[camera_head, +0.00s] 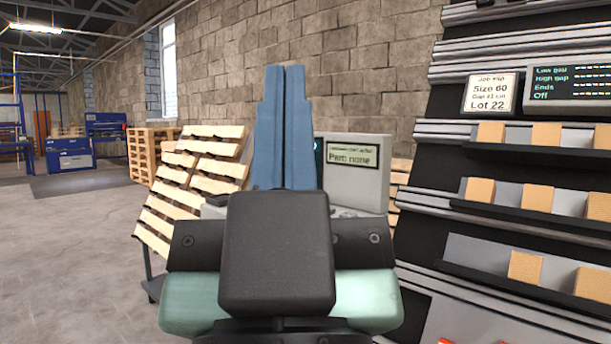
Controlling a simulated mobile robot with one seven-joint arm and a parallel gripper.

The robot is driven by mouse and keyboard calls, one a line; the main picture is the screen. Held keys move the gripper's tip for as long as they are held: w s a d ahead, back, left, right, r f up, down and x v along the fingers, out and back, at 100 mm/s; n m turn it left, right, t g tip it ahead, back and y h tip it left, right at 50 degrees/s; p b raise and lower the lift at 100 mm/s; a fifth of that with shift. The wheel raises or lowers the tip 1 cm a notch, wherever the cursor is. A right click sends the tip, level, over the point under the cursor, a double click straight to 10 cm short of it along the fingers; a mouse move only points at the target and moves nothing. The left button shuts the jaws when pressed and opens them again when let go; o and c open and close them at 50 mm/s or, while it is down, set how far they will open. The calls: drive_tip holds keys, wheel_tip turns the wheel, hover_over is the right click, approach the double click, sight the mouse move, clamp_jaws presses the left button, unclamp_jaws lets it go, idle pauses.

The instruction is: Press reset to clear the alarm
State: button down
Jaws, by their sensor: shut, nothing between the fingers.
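My gripper (286,72) is in the middle of the head view, with its two blue fingers pointing up and away, pressed together and empty. Behind it stands a grey control box (358,200) with a small greenish display reading "Part: none" (352,160). The fingers overlap the left part of this box in the picture, and I cannot tell whether they touch it. A sliver of a dark screen with green marks shows just right of the fingers. The reset button cannot be made out; the lower front of the box is largely hidden by my gripper and wrist.
Wooden pallets (195,185) lean on a dark stand at left. A black rack (500,200) at right holds several wooden blocks, a "Lot 22" card (491,93) and a text display (575,87). A brick wall closes the back; open floor (70,240) lies at left.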

wheel_tip(320, 180, up, 40)
drive_tip(key=p, duration=3.7)
drive_tip(key=shift+w, duration=0.1)
